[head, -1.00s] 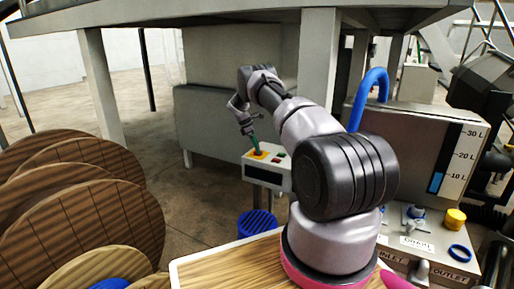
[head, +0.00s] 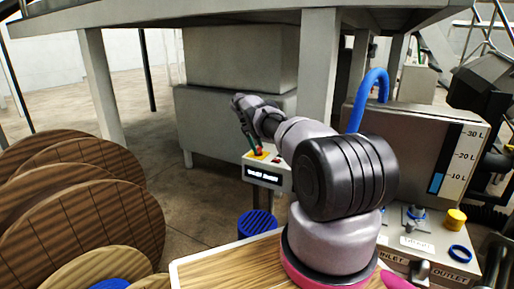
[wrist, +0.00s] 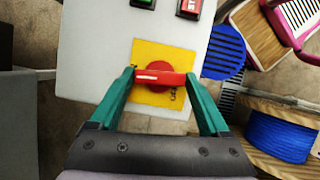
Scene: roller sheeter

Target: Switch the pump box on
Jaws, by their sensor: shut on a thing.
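The pump box (head: 283,182) is a pale box on a post under the platform. Its front display (head: 262,174) is lit with white text too small to read. In the wrist view the box's white top (wrist: 95,45) carries a yellow plate (wrist: 150,52) with a red rotary knob (wrist: 160,91). My gripper (wrist: 160,76) has its green fingers at both ends of the knob's red bar, shut on it. The bar lies across the picture. In the head view my gripper (head: 256,150) is small at the box top, and my arm hides part of the box's right side.
A green button (wrist: 143,3) and a red button (wrist: 189,8) sit beyond the yellow plate. A blue basket (head: 257,222) stands below the box. Wooden discs (head: 85,215) fill the left. A grey tank with a level scale (head: 425,150) stands at right.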

